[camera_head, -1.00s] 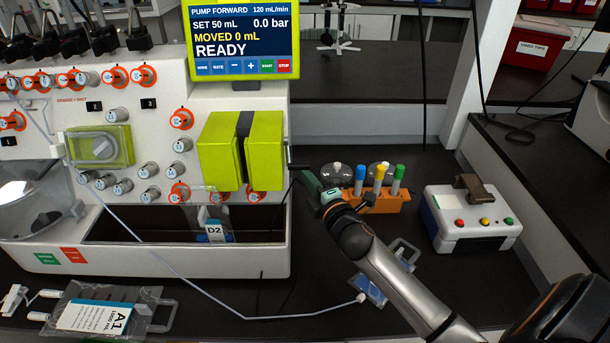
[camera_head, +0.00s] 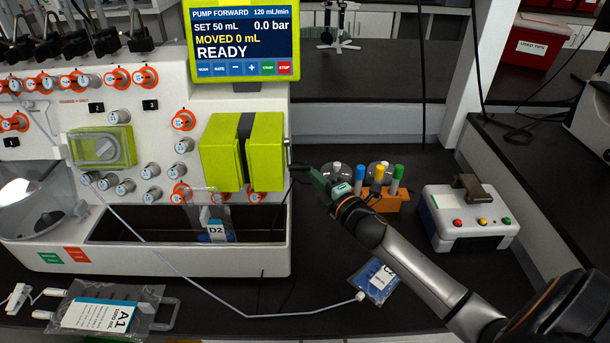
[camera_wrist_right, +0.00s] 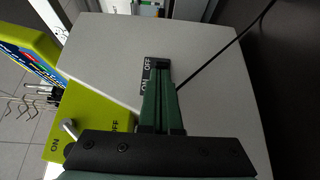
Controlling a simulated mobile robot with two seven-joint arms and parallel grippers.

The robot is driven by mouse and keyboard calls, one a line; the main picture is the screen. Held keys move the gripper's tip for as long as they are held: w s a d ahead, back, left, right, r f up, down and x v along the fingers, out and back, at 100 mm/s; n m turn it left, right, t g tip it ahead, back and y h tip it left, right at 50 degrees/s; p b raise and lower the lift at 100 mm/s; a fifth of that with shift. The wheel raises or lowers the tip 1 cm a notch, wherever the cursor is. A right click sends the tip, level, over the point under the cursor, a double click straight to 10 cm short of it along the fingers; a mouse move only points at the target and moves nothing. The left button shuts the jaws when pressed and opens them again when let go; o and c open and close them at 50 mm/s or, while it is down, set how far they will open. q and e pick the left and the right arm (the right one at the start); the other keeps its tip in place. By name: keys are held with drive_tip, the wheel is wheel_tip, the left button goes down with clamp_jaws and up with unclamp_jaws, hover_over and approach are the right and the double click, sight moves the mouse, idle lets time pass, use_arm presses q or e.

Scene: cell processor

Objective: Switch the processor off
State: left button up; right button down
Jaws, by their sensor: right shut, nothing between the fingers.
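The processor is a white machine (camera_head: 270,230) on the left in the head view, with its screen (camera_head: 244,42) lit and reading READY. In the right wrist view its grey-white side panel (camera_wrist_right: 215,75) carries a small black switch plate (camera_wrist_right: 147,76) marked ON and OFF. My right gripper (camera_head: 306,170) is beside the processor's right side in the head view. In the wrist view its green fingers (camera_wrist_right: 160,68) are shut, empty and at the switch plate, covering part of it. I cannot tell whether they touch it or which way the switch is set. My left gripper is not in view.
A yellow-green box (camera_wrist_right: 85,120) with a metal lever and ON/OFF marks juts from the processor's front. A thin dark cable runs from the side panel. A rack of capped tubes (camera_head: 385,200), a small control box (camera_head: 470,218) and a bag (camera_head: 376,282) lie to the right.

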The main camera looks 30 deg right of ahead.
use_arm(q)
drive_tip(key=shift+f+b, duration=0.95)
use_arm(e)
drive_tip(key=n+y, duration=0.1)
drive_tip(key=y, duration=0.1)
drive_tip(key=d+n+g+y, duration=0.1)
drive_tip(key=n+y, duration=0.1)
drive_tip(key=y, duration=0.1)
drive_tip(key=w+d+n+y, duration=0.1)
drive_tip(key=n+y, duration=0.1)
drive_tip(key=shift+g, duration=0.4)
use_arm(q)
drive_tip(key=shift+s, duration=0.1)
